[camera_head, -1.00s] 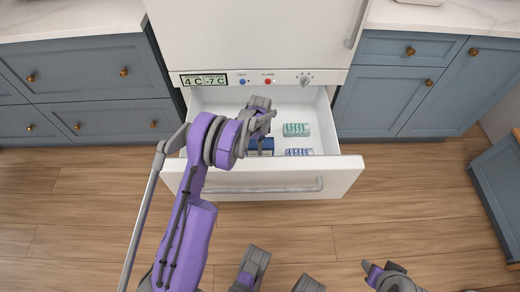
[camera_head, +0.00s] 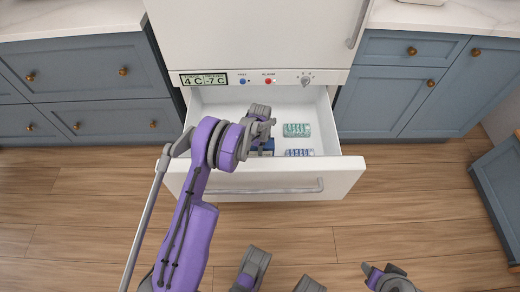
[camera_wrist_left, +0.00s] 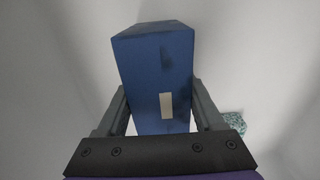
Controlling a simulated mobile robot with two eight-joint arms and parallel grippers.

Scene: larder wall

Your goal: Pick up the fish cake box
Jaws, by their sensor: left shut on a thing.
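A plain dark blue box (camera_head: 266,147), the one that fits the fish cake box, is in the open white drawer (camera_head: 335,176); I can read no label on it. In the left wrist view the blue box (camera_wrist_left: 155,70) stands between the two fingers, with a small pale patch on its near face. My left gripper (camera_head: 264,133) is over the left middle of the drawer, shut on the blue box. The wrist and fingers hide much of the box in the head view. I cannot tell whether the box touches the drawer floor.
A green patterned pack (camera_head: 296,130) and a blue-and-white pack (camera_head: 299,153) lie in the drawer to the right of my gripper. The drawer front wall is close on the near side. The fridge panel (camera_head: 265,80) rises behind.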

